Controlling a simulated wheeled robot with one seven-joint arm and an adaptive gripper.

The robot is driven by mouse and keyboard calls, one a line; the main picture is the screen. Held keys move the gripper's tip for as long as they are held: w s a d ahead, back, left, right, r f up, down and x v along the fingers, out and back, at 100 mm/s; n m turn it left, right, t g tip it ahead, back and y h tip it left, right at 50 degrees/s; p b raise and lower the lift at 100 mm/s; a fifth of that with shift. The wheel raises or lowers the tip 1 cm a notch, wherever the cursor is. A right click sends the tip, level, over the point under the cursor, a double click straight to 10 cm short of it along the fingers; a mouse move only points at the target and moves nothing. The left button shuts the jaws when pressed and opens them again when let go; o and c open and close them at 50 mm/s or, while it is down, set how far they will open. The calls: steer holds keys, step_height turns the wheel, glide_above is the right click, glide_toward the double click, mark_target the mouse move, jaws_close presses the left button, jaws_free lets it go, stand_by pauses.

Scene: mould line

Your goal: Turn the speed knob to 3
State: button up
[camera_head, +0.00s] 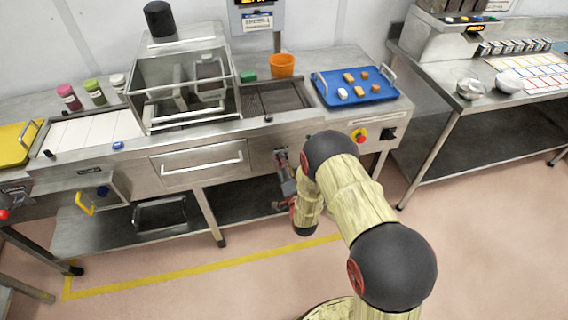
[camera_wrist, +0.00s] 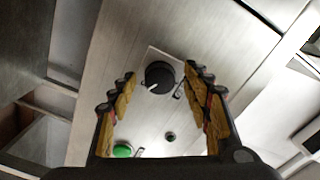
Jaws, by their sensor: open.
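The speed knob, a round dark knob (camera_wrist: 159,75) with a light pointer line, sits on a pale plate on the metal front panel in the wrist view. Its pointer is toward the lower left of that picture. The numbers around it are too small to read. My gripper (camera_wrist: 160,82) is open, with one finger on either side of the knob in the picture; I see no contact. In the head view, my gripper (camera_head: 281,165) is at the machine's front panel, right of the drawer, and my arm partly hides this area.
Below the knob in the wrist view are a green button (camera_wrist: 122,151) and a small dark button (camera_wrist: 170,137). In the head view, a drawer handle (camera_head: 203,167) lies left of my gripper, and a red emergency button (camera_head: 360,135) on yellow lies right. A blue tray (camera_head: 335,100) stands above.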

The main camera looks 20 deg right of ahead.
steer(key=s, duration=1.2)
stand_by(0.3)
